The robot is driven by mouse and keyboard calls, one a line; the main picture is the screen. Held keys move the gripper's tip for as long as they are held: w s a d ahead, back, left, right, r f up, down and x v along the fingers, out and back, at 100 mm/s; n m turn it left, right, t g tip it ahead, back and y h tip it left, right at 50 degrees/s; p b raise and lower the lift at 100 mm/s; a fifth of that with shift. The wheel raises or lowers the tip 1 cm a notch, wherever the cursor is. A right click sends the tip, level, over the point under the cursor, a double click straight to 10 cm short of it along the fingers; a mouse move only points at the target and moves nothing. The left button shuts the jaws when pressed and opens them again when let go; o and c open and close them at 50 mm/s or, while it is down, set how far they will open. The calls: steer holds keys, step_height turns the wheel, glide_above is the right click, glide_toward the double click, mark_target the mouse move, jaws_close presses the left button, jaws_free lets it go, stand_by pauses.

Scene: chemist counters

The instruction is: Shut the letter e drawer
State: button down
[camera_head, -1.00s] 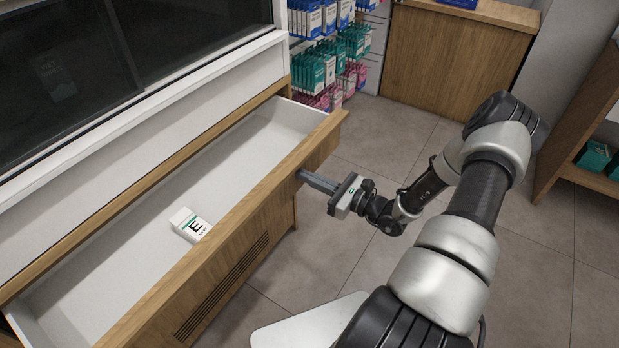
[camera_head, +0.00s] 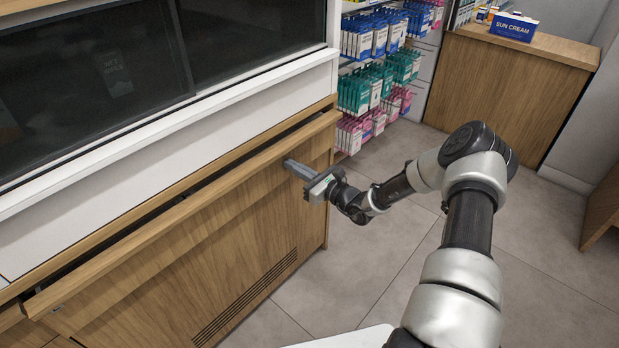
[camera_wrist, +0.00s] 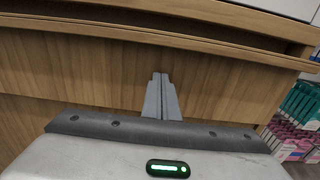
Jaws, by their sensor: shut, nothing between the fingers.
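The wooden drawer (camera_head: 200,222) in the head view is nearly shut, with a narrow dark gap along its top edge. The gap looks wider at the left end. The box marked E is hidden inside it. My gripper (camera_head: 288,164) is shut and empty, its fingertips at the drawer front near the right end, just below the top edge. In the wrist view the shut fingers (camera_wrist: 160,80) point at the wooden front (camera_wrist: 90,75); I cannot tell for sure whether they touch it.
A dark glass-fronted cabinet with a white frame (camera_head: 150,130) stands above the drawer. Shelves of packets (camera_head: 375,85) stand beyond its right end. A wooden counter with a sun cream box (camera_head: 513,27) is at the back right. Grey floor tiles (camera_head: 350,265) are clear beside the drawer.

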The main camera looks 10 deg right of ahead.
steer(key=x, duration=0.3)
steer(key=shift+d+r, duration=0.1)
steer(key=shift+r, duration=0.1)
